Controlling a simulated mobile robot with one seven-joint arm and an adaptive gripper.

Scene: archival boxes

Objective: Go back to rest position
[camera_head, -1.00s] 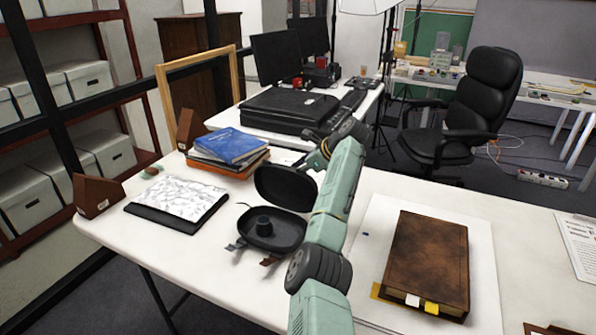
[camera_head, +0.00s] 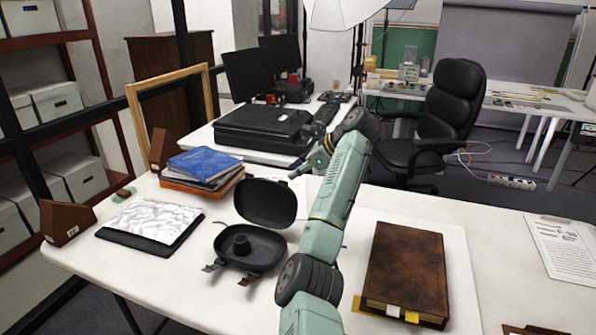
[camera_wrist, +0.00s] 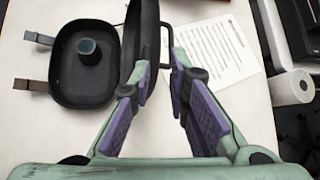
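My gripper (camera_wrist: 161,80) is above the white table in the wrist view, with its two purple-padded fingers apart and nothing between them. An open black case (camera_wrist: 84,88) lies beside it on the left, its raised lid close to the left finger. A small dark cylinder (camera_wrist: 89,50) sits in the case. In the head view the open case (camera_head: 262,262) stands on the table to the left of my green arm. The gripper end (camera_head: 308,164) is small and partly hidden by the arm there.
A large brown book (camera_head: 408,268) lies right of my arm. Stacked books (camera_head: 203,165), a crumpled white sheet on a black pad (camera_head: 150,222) and a wooden frame (camera_head: 133,100) are at left. A clipboard (camera_head: 566,248) lies at far right. A black chair (camera_head: 455,110) stands behind.

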